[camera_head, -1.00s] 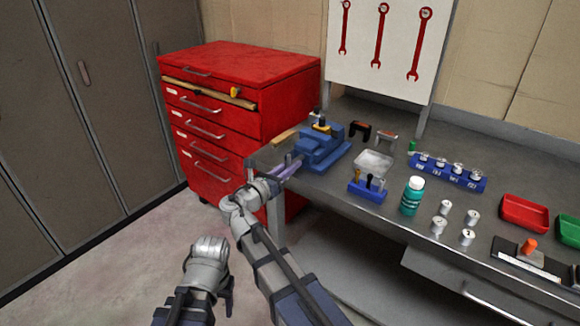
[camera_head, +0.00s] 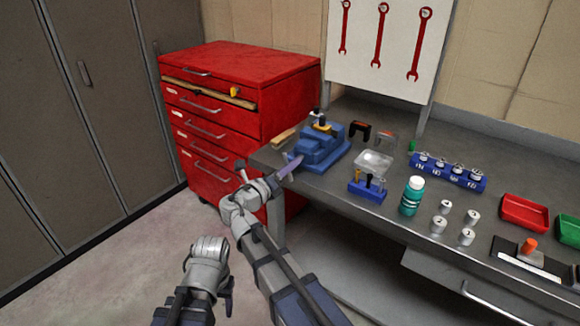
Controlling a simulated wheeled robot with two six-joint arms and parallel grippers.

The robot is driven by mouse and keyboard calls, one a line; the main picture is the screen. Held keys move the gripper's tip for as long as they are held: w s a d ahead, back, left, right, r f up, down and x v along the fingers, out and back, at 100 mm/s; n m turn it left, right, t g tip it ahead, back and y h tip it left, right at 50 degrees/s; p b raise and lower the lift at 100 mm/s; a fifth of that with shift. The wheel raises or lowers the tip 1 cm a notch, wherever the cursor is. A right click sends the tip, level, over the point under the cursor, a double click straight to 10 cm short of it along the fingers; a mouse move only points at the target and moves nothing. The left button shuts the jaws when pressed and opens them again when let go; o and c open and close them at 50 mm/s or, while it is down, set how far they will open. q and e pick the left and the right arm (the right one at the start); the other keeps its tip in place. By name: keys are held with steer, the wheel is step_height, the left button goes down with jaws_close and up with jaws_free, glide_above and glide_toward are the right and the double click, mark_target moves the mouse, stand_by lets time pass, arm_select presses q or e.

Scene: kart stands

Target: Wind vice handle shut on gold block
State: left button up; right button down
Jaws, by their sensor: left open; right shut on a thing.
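The blue vice (camera_head: 324,150) sits on the near left corner of the grey bench. A small gold block (camera_head: 322,127) shows at its top, by the jaws; I cannot tell whether they touch it. My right gripper (camera_head: 286,168) is at the front of the vice, shut on the vice handle, whose grip is largely hidden by the hand. A thin grey bar with a knobbed end (camera_head: 240,165) sticks out left of my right wrist and looks like part of the handle. My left gripper (camera_head: 210,250) is open and empty, low over the floor, away from the bench.
A red drawer cabinet (camera_head: 240,65) stands behind and left of the vice. A blue tool holder (camera_head: 367,190), a clear tray (camera_head: 374,162) and a teal bottle (camera_head: 412,196) stand right of the vice. Floor to the left is clear.

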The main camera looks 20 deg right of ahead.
stand_by(0.3)
steer(key=c, duration=0.8)
jaws_free()
arm_select(q)
steer(key=shift+a, duration=0.1)
arm_select(e)
steer(key=shift+o, duration=0.2)
steer(key=shift+s, duration=0.15)
